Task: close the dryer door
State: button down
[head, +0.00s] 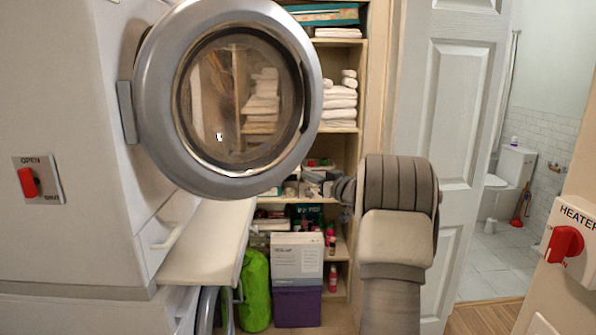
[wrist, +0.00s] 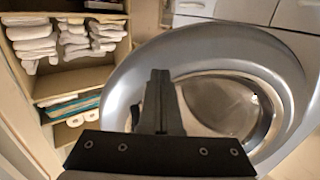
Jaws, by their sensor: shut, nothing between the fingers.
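The dryer door (head: 160,95) is round, with a thick silver-grey ring and clear glass in the middle. In the head view it stands open, swung out from the white dryer (head: 70,110) on a hinge at its left. In the wrist view the door (wrist: 255,62) fills the middle and right. My gripper (wrist: 160,72) is shut and empty, its fingertips over the ring beside the glass. I cannot tell whether they touch it. In the head view my arm reaches left toward the door's lower right, and the gripper end is hard to make out there.
Shelves with folded white towels (head: 339,104) stand behind the door. A white pull-out board (head: 207,245) juts out below it. A green bag (head: 255,290) and a purple box (head: 298,306) stand on the floor. A white room door (head: 455,110) is at right.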

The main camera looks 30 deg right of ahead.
jog(key=w, duration=0.5)
jog(key=shift+w+a+p, duration=0.2)
jog(key=shift+w+p, duration=0.1)
jog(key=shift+w, duration=0.15)
